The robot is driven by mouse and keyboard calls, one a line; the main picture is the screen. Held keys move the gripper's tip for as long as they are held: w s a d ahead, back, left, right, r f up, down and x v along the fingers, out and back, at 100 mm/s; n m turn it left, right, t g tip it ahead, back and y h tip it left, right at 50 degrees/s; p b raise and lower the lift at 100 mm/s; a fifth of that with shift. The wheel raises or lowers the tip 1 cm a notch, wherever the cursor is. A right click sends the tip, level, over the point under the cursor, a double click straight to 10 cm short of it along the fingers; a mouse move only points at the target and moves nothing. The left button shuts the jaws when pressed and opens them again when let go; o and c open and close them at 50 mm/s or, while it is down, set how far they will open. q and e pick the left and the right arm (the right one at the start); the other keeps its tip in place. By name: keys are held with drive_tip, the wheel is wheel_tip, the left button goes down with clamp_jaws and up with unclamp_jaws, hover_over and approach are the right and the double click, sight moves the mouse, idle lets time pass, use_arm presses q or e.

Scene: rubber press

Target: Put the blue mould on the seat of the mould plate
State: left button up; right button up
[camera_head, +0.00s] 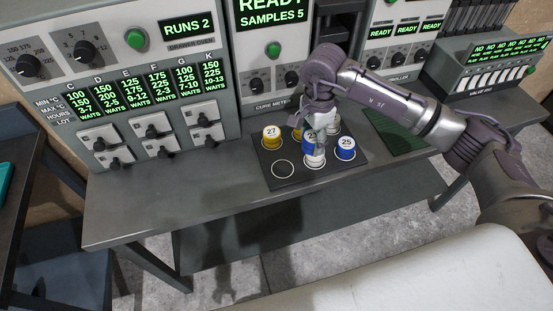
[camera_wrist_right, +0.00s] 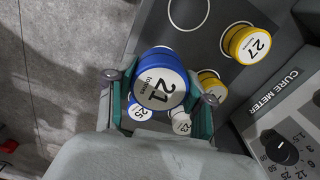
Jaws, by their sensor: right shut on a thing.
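My right gripper (camera_head: 318,112) is shut on the blue mould (camera_wrist_right: 160,82), whose white top reads 21 in the wrist view. The two fingers (camera_wrist_right: 158,86) lie on either side of it. In the head view the blue mould (camera_head: 308,143) shows below the gripper, over the middle of the mould plate (camera_head: 262,160). A pale thing (camera_head: 314,158) shows right under it; whether they touch cannot be told. An empty ringed seat (camera_head: 283,169) is at the plate's front left; a ring (camera_wrist_right: 188,12) also shows in the wrist view. My left gripper is not in view.
Yellow mould 27 (camera_head: 271,136) stands behind the empty seat. Blue mould 25 (camera_head: 346,148) stands on the right. Another yellow mould (camera_wrist_right: 212,86) and a white mould (camera_wrist_right: 181,122) show in the wrist view. The cure meter (camera_head: 270,60) rises behind; the bench (camera_head: 170,200) is clear left of the plate.

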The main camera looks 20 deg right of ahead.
drive_tip(key=p, duration=0.2)
hover_over(282, 169)
drive_tip(key=f, duration=0.3)
drive_tip(key=shift+d+f, duration=0.2)
drive_tip(key=shift+f, duration=0.05)
drive_tip(key=shift+a+f, duration=0.2)
drive_tip(key=shift+f+p, duration=0.35)
drive_tip(key=shift+p, duration=0.05)
wheel_tip(282, 169, down, 3)
drive_tip(key=shift+f+p, duration=0.1)
drive_tip(key=shift+p, duration=0.6)
drive_tip(key=shift+f, duration=0.25)
drive_tip(key=o, duration=0.9)
drive_tip(key=shift+d+f+b, duration=0.1)
drive_tip(key=shift+b, duration=0.2)
drive_tip(key=shift+c, duration=0.2)
drive_tip(key=o, duration=0.5)
drive_tip(key=shift+c, duration=0.2)
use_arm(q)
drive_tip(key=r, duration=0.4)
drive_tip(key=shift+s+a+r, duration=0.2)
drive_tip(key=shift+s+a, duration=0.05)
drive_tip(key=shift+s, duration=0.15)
